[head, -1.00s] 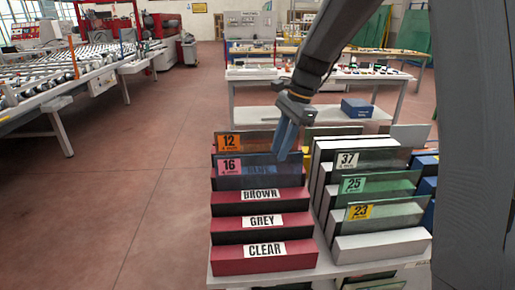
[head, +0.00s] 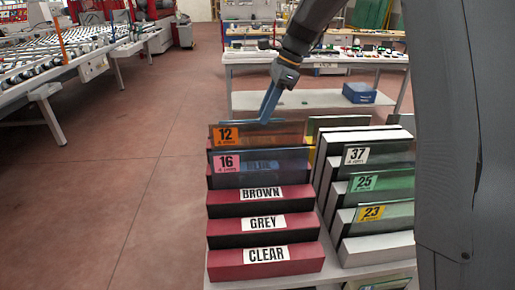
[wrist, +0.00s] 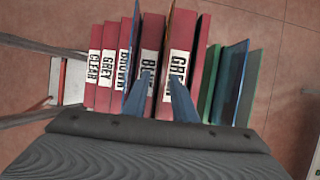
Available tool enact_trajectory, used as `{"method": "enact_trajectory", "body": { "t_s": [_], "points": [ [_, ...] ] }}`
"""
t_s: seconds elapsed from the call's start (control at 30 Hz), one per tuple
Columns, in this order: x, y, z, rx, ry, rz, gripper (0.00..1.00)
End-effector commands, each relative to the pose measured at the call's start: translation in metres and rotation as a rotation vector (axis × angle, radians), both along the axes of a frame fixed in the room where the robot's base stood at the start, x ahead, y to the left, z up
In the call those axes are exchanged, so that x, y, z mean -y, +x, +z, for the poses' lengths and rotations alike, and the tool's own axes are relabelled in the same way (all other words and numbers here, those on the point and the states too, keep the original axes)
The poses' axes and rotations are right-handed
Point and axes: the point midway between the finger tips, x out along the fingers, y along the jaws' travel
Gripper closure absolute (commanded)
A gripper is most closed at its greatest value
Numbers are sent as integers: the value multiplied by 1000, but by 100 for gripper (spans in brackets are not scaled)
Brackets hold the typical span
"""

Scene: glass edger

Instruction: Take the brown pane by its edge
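The brown pane (head: 285,134), with an orange 12 tag, stands upright at the back of the left rack, behind a bluish pane (head: 285,165) tagged 16. In the wrist view the brown pane (wrist: 168,38) is a thin brownish strip between the blocks marked BL… and GR…, whose words are partly covered. My gripper (head: 266,116) is at the brown pane's top edge in the head view. In the wrist view my gripper (wrist: 161,77) has its two blue fingers apart, with the pane's strip running between them. I cannot see contact.
Red blocks marked BROWN (head: 262,205), GREY and CLEAR stand in front. Panes tagged 37 (head: 385,153), 25 and 23 stand in the white rack to the right. A blue box (head: 360,93) lies on the bench behind.

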Motion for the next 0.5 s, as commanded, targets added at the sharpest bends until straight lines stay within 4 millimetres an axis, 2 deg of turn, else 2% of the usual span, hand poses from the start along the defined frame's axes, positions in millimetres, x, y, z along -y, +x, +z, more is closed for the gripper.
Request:
{"method": "enact_trajectory", "body": {
  "t_s": [0.23,0.5],
  "points": [
    [8,4,-10,-2,1,-15,75],
    [6,8,-20,-5,3,-19,75]
  ]
}}
